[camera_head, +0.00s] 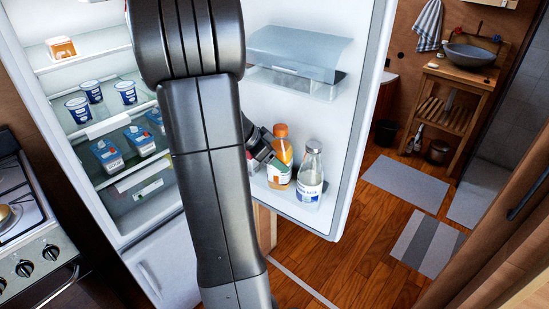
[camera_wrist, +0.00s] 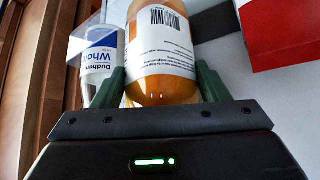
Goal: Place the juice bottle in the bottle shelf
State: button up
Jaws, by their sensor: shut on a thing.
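The juice bottle (camera_head: 280,158) is orange with a white label and an orange cap. It stands upright at the lower door shelf of the open fridge, beside a milk bottle (camera_head: 310,178). My gripper (camera_head: 266,150) reaches it from the left and is shut on it. In the wrist view the juice bottle (camera_wrist: 162,55) sits between the two green fingers of my gripper (camera_wrist: 163,90), with its barcode label showing. The bottle shelf (camera_head: 290,208) is the white lower bin of the door. My arm hides part of it, and I cannot tell whether the bottle's base touches it.
The milk bottle also shows close left of the juice bottle in the wrist view (camera_wrist: 98,62). A red and white carton (camera_wrist: 280,30) is at the right there. A covered door bin (camera_head: 295,70) is above. Fridge shelves at left hold yogurt cups (camera_head: 92,92) and tubs (camera_head: 107,155).

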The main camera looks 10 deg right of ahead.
jog(key=shift+f+b, duration=0.25)
jog(key=shift+b, duration=0.15)
jog(key=o, duration=1.5)
jog(key=v, duration=1.4)
jog(key=shift+s+f, duration=0.1)
